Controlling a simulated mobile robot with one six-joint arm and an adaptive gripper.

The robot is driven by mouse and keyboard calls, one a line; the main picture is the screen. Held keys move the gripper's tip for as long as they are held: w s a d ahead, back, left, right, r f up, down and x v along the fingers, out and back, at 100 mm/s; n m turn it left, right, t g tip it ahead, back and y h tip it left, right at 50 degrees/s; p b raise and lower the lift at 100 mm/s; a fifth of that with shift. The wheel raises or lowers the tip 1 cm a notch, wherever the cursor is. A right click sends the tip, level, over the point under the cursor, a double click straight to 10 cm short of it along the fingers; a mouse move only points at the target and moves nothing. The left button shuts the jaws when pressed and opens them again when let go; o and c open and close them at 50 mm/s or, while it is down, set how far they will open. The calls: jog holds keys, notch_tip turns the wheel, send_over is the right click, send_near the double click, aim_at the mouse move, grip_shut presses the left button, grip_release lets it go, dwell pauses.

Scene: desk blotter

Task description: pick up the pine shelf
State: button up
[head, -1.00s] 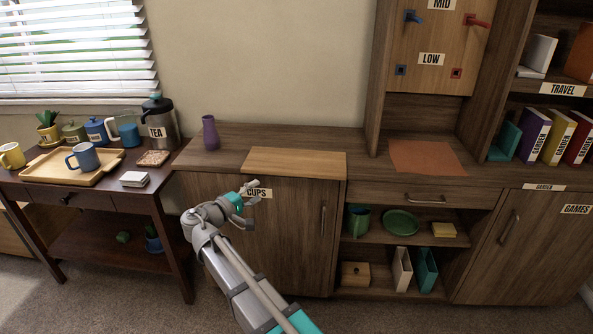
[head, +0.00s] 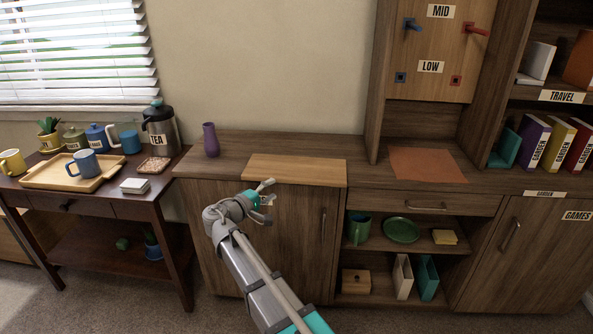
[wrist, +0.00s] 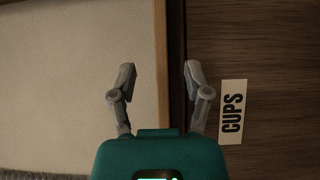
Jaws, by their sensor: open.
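The pine shelf (head: 295,169) is a light, flat board lying on the brown counter top, its front edge along the counter's front edge. In the wrist view its pale edge (wrist: 161,70) runs as a narrow upright strip. My gripper (head: 269,192) is in front of this edge, a little below it in the head picture. In the wrist view my gripper (wrist: 158,75) is open and empty, with the strip between the lines of its two fingers. I see no contact. The far part of the shelf is hidden in the wrist view.
The CUPS label (wrist: 232,112) is on the cabinet door right beside one finger. A purple vase (head: 211,140) stands left of the shelf. An orange mat (head: 427,165) lies to its right, past an upright panel. The wall is behind.

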aim_at(286, 181)
jog(key=shift+x, duration=1.2)
jog(key=shift+x, duration=2.65)
jog(key=shift+s, duration=0.1)
grip_shut()
